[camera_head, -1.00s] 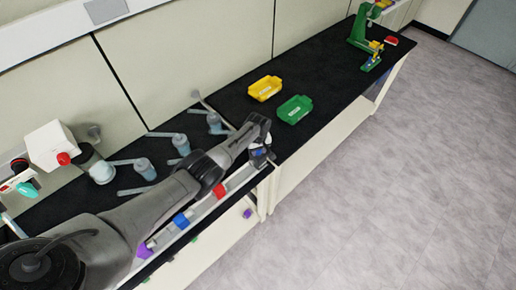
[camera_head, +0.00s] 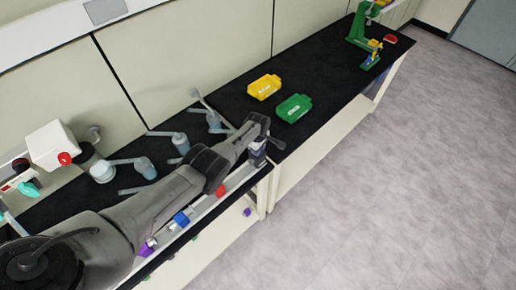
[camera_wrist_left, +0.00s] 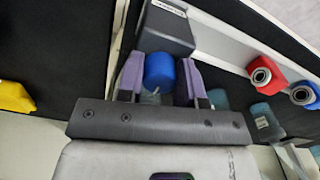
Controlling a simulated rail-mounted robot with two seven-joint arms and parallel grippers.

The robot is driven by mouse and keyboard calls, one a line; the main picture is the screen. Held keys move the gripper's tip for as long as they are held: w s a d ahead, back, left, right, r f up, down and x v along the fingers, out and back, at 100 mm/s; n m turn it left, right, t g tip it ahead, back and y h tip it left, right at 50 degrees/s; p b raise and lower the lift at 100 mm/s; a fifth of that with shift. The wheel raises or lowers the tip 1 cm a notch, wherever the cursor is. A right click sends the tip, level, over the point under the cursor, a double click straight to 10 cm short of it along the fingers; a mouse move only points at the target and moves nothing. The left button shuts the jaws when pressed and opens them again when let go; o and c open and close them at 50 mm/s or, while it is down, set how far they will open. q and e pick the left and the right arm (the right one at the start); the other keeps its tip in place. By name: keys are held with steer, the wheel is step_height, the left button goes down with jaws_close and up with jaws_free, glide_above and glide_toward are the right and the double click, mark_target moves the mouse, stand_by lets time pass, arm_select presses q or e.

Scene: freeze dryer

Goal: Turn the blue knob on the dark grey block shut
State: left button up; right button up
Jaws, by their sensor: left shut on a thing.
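The dark grey block (camera_wrist_left: 165,30) is at the top of the left wrist view, with the blue knob (camera_wrist_left: 159,72) on its near side. My left gripper (camera_wrist_left: 160,80) has its purple-padded fingers on either side of the blue knob and is shut on it. In the head view my left gripper (camera_head: 260,150) is at the bench's front edge, and the gripper covers most of the block and knob there. My right gripper is in neither view.
A yellow tray (camera_head: 264,87) and a green tray (camera_head: 294,108) stand on the black bench beyond the gripper. Red (camera_wrist_left: 262,74) and blue (camera_wrist_left: 305,94) valve pieces sit along the rail. Several grey-blue fittings stand behind my arm. A green stand (camera_head: 362,30) is at the far end.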

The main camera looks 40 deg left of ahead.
arm_select(q)
steer(key=shift+w+r, duration=0.1)
stand_by(0.3)
steer(key=o, duration=0.5)
steer(key=shift+c, duration=0.2)
steer(key=o, duration=0.5)
steer(key=shift+c, duration=0.2)
steer(key=shift+r+p, duration=0.55)
step_height(320, 180, up, 5)
steer(key=p, duration=0.3)
steer(key=shift+f, duration=0.2)
step_height(320, 180, up, 8)
steer(key=p, duration=0.2)
